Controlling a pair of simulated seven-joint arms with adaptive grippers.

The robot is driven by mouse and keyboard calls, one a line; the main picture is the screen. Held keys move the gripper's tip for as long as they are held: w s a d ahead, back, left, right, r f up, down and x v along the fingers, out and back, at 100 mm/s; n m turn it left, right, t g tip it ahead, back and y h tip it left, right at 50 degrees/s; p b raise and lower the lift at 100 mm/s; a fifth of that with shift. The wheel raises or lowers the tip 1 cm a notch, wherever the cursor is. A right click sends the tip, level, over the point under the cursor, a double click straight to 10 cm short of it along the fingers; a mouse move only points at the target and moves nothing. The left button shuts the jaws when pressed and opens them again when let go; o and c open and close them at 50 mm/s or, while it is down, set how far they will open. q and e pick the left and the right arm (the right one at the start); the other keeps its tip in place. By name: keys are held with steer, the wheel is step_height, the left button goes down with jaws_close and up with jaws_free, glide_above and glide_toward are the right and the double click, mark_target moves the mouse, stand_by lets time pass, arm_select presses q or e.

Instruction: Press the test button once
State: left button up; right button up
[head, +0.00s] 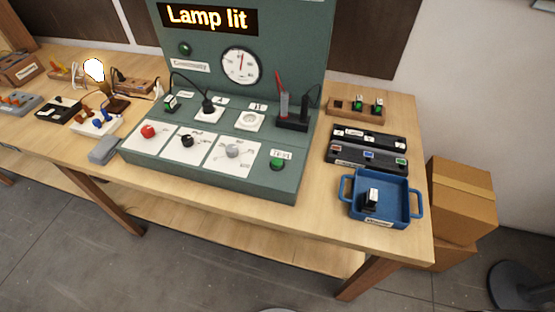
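The green test button (277,164) sits at the right end of the sloped front of the green test bench panel (240,184), just below a small white label. The button stands clear and nothing covers it. I cannot tell whether it is pressed in. The display (208,18) at the top of the panel reads "Lamp lit". A bulb (94,70) glows white on the left of the table. Neither of my grippers is in view.
Red (148,131), black (187,141) and grey (233,151) knobs line the panel left of the button. Two probes (283,104) stand in a black holder behind it. A blue tray (381,200) holding a small block lies right. The table's front edge is clear.

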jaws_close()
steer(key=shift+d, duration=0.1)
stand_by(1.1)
